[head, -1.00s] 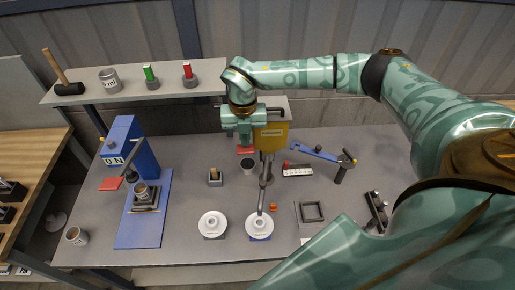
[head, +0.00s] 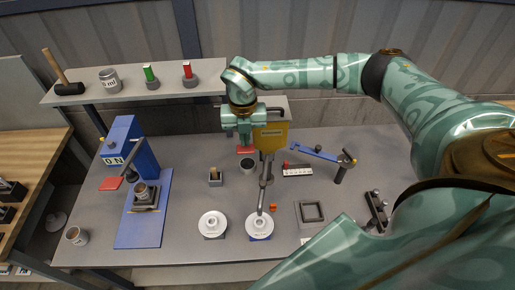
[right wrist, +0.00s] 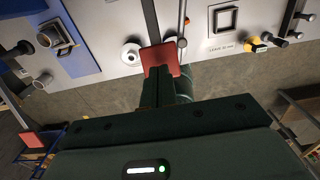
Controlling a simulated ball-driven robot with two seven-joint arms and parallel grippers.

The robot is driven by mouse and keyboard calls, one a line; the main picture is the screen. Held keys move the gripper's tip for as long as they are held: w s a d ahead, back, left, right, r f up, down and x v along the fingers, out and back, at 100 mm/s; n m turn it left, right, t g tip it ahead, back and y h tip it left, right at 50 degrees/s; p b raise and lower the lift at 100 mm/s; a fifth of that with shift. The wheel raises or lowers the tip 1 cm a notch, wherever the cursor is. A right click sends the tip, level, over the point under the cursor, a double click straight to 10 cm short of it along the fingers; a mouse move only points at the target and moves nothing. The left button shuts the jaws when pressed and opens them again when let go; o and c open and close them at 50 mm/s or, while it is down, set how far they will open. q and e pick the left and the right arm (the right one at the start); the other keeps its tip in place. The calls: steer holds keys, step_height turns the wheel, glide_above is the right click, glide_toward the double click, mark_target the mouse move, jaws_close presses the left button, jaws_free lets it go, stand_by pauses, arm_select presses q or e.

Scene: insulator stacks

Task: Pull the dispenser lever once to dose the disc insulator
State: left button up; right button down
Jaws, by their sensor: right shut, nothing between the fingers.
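The dispenser (head: 271,136) is a yellow box at the back of the bench. Its grey spout comes down over a white disc insulator (head: 259,226) on the right-hand blue base. The lever's red paddle (head: 246,149) shows just under my right gripper (head: 244,143). In the right wrist view the red paddle (right wrist: 160,59) sits at the end of a dark bar. My right gripper (right wrist: 163,78) is shut with nothing in it, its tips right at the paddle; I cannot tell whether they touch. My left gripper is out of view.
A second white disc (head: 212,224) stands to the left. A shelf (head: 205,91) is behind.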

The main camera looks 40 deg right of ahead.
steer(key=shift+f, duration=0.15)
steer(key=shift+f+b, duration=0.3)
steer(key=shift+f, duration=0.15)
